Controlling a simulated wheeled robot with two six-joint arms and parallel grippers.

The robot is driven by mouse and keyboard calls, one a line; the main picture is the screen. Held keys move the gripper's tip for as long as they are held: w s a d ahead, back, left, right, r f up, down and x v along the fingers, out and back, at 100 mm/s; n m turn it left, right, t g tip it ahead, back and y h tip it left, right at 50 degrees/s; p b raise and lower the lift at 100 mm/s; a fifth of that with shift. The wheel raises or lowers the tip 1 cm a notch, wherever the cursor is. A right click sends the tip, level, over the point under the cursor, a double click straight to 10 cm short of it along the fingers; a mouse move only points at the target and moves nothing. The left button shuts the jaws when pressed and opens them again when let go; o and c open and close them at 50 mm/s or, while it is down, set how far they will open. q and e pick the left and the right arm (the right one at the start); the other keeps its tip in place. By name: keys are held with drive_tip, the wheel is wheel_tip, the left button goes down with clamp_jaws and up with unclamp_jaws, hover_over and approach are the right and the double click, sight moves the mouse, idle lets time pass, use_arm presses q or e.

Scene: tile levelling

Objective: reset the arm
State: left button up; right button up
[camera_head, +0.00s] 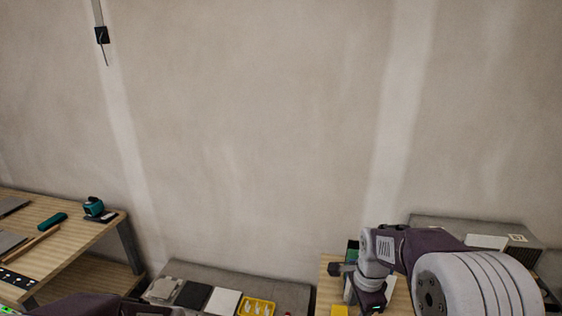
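My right arm comes in from the right, with its large white joint at the bottom right. It bends over to a grey wrist (371,276) above a light wooden surface (332,288). My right gripper's fingers cannot be made out clearly; they are hidden or blend in at the lower edge. Only a dark link of my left arm (90,306) shows along the bottom left edge. My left gripper is not in view.
A wooden workbench (78,214) at left holds a teal tool (94,207) and other hand tools. A low grey surface (285,290) at bottom centre carries dark and white tiles (223,301) and a yellow tray (256,307). A grey box (470,226) stands at right.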

drive_tip(key=s+a+f+n, duration=0.1)
drive_tip(key=s+f+n, duration=0.1)
drive_tip(key=s+n, duration=0.4)
drive_tip(key=s+a+f+n, duration=0.1)
drive_tip(key=s+f+n, duration=0.1)
drive_tip(key=s+n, duration=0.5)
drive_tip(key=n, duration=0.3)
drive_tip(key=shift+s+a+f+n, duration=0.15)
drive_tip(key=shift+s+a+n, duration=0.15)
drive_tip(key=shift+n, duration=0.1)
